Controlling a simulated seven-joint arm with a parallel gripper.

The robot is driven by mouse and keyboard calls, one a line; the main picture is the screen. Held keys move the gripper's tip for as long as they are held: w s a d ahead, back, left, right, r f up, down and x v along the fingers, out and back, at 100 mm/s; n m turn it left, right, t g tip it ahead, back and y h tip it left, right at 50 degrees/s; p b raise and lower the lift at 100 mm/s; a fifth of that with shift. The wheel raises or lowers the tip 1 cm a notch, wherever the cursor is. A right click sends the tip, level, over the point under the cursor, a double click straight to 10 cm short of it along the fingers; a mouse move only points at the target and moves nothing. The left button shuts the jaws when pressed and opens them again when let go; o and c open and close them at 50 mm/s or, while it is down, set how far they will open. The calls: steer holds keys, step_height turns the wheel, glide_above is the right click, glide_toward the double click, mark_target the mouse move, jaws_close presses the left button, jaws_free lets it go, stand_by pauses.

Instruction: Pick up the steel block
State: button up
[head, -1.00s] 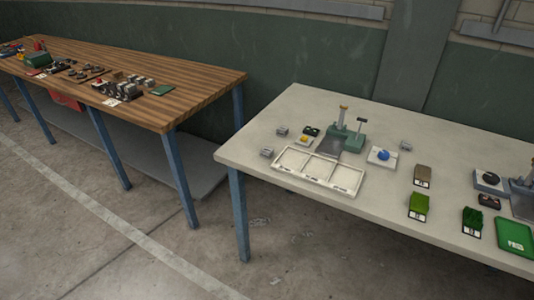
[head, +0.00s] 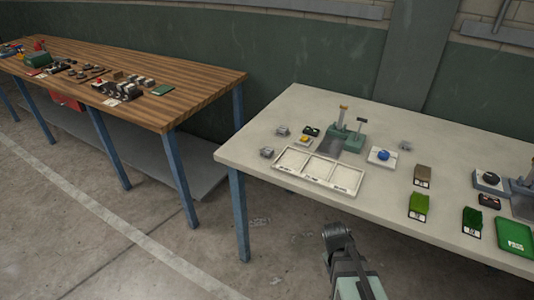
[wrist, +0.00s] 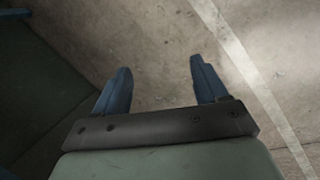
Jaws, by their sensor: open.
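Three small grey metal-looking blocks lie on the pale table: one near its left edge (head: 267,152), one a little behind it (head: 283,131), and one right of the blue ball (head: 405,145). I cannot tell from the pictures which one is the steel block. My gripper (wrist: 160,64) is in the wrist view, with its two blue fingers spread apart and nothing between them. It points at bare concrete floor. No block shows in the wrist view. In the head view, part of my arm shows at the bottom, in front of the pale table and below its top.
A wooden table (head: 205,85) with small items stands left.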

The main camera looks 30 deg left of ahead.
steer(key=w+a+r+n+t+y, duration=0.25)
steer(key=a+r+n+t, duration=0.2)
steer(key=a+r, duration=1.65)
steer(key=w+a+r+g, duration=0.1)
steer(key=w+a+r, duration=0.1)
steer(key=w, duration=0.1)
steer(key=w+a+r+n+g+y, duration=0.1)
steer(key=w+a+r, duration=0.2)
steer(key=w+a+r+g+y, duration=0.1)
steer(key=w+a+r, duration=0.2)
steer(key=shift+w+a+r+n, duration=0.15)
steer(key=shift+w+a+n, duration=0.1)
steer(key=shift+w, duration=0.1)
steer(key=w+a+r+g+y, duration=0.3)
steer(key=w+a+r, duration=0.1)
steer(key=w+r, duration=0.25)
glide_above(267, 150)
steer(key=d, duration=0.3)
steer(key=shift+n, duration=0.4)
steer(key=f, duration=0.6)
steer(key=shift+s+a+f, duration=0.15)
steer(key=shift+a, duration=0.1)
steer(key=shift+x, duration=2.9)
steer(key=shift+w+d, duration=0.15)
steer(key=shift+w, duration=0.05)
jaws_close()
